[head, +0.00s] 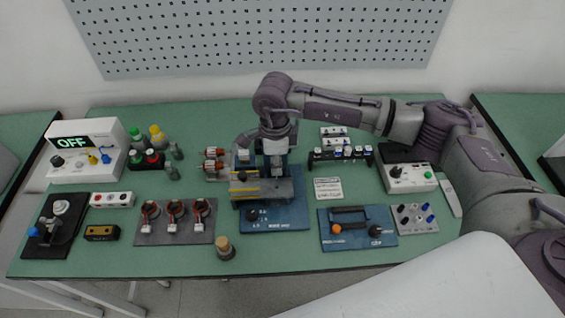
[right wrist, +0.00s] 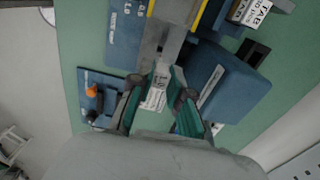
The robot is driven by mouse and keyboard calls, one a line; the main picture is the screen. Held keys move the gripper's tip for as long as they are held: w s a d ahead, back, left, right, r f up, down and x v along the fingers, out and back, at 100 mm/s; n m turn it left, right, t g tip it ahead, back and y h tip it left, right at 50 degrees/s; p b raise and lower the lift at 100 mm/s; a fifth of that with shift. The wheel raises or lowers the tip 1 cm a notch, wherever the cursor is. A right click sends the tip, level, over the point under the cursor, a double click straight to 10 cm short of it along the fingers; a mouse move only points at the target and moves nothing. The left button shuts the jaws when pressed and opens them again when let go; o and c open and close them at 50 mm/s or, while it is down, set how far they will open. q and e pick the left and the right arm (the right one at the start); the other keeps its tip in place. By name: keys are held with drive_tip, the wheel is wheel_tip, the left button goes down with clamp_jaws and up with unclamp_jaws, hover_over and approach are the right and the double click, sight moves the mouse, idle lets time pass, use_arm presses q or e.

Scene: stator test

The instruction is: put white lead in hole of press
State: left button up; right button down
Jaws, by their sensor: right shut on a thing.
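The press (head: 290,214) stands at the middle of the table, with a blue base, a grey bed and yellow-black striped edges. In the right wrist view its blue body (right wrist: 228,82) and grey bed (right wrist: 160,38) lie beyond and beside the fingers. My right gripper (head: 276,160) is over the back of the press, pointing down. In the right wrist view, its fingers (right wrist: 160,86) are shut on a small pale piece, seemingly the white lead (right wrist: 161,74). My left gripper is not in view.
A blue box with an orange knob (head: 357,226) stands right of the press. A rack of white-topped pieces (head: 341,155) is behind it. A mat with copper rings (head: 174,222) lies left. A cork-topped jar (head: 225,248) stands near the front edge.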

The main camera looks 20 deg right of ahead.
drive_tip(key=shift+f+b, duration=0.5)
drive_tip(key=shift+f, duration=0.55)
drive_tip(key=shift+f+b, duration=0.2)
drive_tip(key=shift+b, duration=0.2)
drive_tip(key=shift+f+b, duration=0.45)
drive_tip(key=shift+b, duration=0.45)
idle(0.6)
drive_tip(key=shift+f, duration=0.1)
drive_tip(key=shift+f+b, duration=1)
drive_tip(key=shift+b, duration=0.05)
drive_tip(key=shift+f+b, duration=0.95)
